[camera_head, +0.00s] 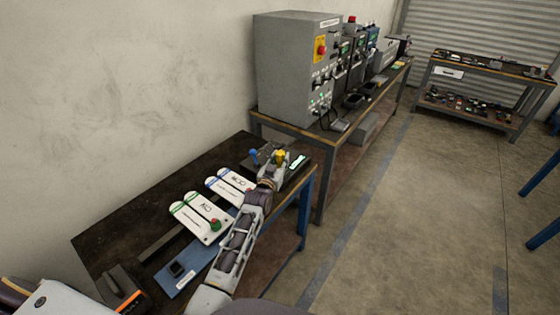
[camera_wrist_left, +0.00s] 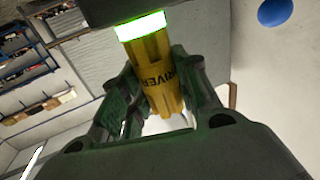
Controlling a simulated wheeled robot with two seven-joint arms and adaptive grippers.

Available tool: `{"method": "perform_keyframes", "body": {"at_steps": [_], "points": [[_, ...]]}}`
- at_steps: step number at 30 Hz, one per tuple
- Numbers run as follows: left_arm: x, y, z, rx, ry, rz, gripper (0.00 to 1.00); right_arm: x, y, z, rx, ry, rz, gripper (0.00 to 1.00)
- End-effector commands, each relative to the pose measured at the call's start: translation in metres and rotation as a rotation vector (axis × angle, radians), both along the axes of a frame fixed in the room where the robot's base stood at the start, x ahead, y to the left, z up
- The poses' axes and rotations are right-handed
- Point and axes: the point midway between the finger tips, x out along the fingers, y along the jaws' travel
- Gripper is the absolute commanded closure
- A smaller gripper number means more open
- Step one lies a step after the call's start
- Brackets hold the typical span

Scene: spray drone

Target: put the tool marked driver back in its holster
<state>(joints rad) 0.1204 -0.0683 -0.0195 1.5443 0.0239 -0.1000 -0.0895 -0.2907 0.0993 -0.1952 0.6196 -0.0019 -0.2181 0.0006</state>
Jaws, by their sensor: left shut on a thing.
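My left gripper (camera_head: 277,163) is at the far right end of the near workbench, shut on the yellow driver tool (camera_head: 280,156). In the left wrist view the driver (camera_wrist_left: 153,72) stands between the two fingers (camera_wrist_left: 160,105), with the lettering "DRIVER" partly readable along its side. A glowing green-white band (camera_wrist_left: 142,26) crosses the tool's upper end in that view. In the head view a blue-topped tool (camera_head: 254,156) stands just left of the gripper. The gripper hides the driver's lower end, and I cannot make out its holster or tell whether the tool touches it.
A lit green display (camera_head: 298,162) is right of the gripper. A blue plate (camera_head: 190,265) lies in front. A grey control cabinet (camera_head: 290,70) stands on the bench behind.

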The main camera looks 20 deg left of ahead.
Motion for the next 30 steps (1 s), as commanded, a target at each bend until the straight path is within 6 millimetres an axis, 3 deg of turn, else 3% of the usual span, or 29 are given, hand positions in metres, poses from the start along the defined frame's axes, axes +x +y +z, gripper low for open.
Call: {"method": "perform_keyframes", "body": {"at_steps": [5,6,11,30], "points": [[0.0003,0.0,-0.0008,0.0,-0.003,0.0,1.0,0.0007,0.0001,-0.001,0.0,-0.001,0.0,0.59],[0.0001,0.0,-0.0024,0.0,0.0,0.0,0.68,0.0008,-0.0002,-0.0011,0.0,-0.001,0.0,0.59],[0.0001,0.0,-0.002,0.0,0.0,0.0,0.47,0.0006,0.0,-0.0008,0.0,-0.001,0.0,0.59],[-0.0078,0.0002,0.0004,0.0,-0.001,0.0,0.47,-0.0039,-0.0002,-0.0001,0.0,0.004,0.0,0.59]]}}
